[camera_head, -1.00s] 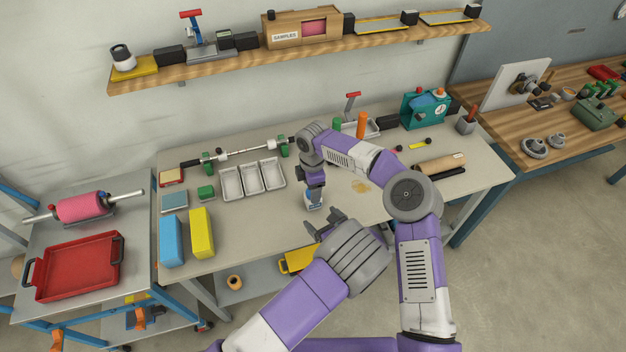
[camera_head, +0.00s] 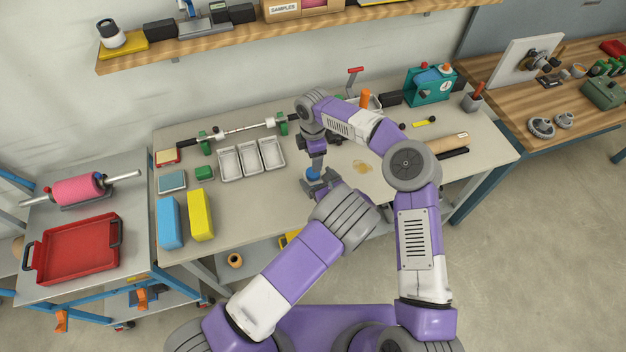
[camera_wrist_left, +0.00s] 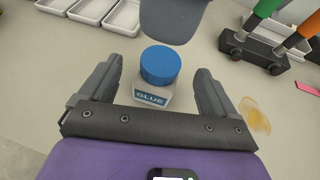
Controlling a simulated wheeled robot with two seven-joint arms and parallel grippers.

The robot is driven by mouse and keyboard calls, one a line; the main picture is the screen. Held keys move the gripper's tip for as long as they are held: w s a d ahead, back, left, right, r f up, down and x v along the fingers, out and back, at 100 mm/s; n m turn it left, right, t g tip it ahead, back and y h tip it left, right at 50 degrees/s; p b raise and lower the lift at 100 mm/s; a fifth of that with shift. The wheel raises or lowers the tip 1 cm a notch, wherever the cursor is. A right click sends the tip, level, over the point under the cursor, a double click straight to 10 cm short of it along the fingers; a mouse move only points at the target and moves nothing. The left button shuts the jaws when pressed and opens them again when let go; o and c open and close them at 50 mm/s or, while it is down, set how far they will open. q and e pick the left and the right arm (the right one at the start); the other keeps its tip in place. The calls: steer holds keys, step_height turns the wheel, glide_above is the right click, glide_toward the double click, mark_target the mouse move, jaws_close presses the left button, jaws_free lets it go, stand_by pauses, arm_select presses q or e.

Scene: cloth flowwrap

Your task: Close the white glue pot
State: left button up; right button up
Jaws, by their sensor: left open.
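The white glue pot (camera_wrist_left: 150,99), labelled GLUE, stands upright on the bench in the left wrist view. A round blue lid (camera_wrist_left: 160,65) sits at its top; I cannot tell whether it is fully seated. My left gripper (camera_head: 313,185) is open, with one finger on each side of the pot and visible gaps between. In the head view the pot is mostly hidden by my grippers; a bit of blue (camera_head: 313,174) shows. My right gripper (camera_head: 316,166) points down just above the lid. Its dark body (camera_wrist_left: 174,18) shows behind the lid in the left wrist view, its fingertips unclear.
Three white trays (camera_head: 251,157) lie left of the pot. A blue box (camera_head: 169,222) and a yellow box (camera_head: 200,214) stand at the bench's left. A dark rack with green and orange handles (camera_wrist_left: 262,47) is behind right. A yellowish stain (camera_wrist_left: 254,114) marks the bench beside the pot.

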arm_select(q)
steer(key=shift+x, duration=1.05)
jaws_close()
steer(key=shift+s, duration=0.1)
arm_select(e)
steer(key=shift+f, duration=4)
steer(key=c, duration=1)
steer(key=o, duration=1.1)
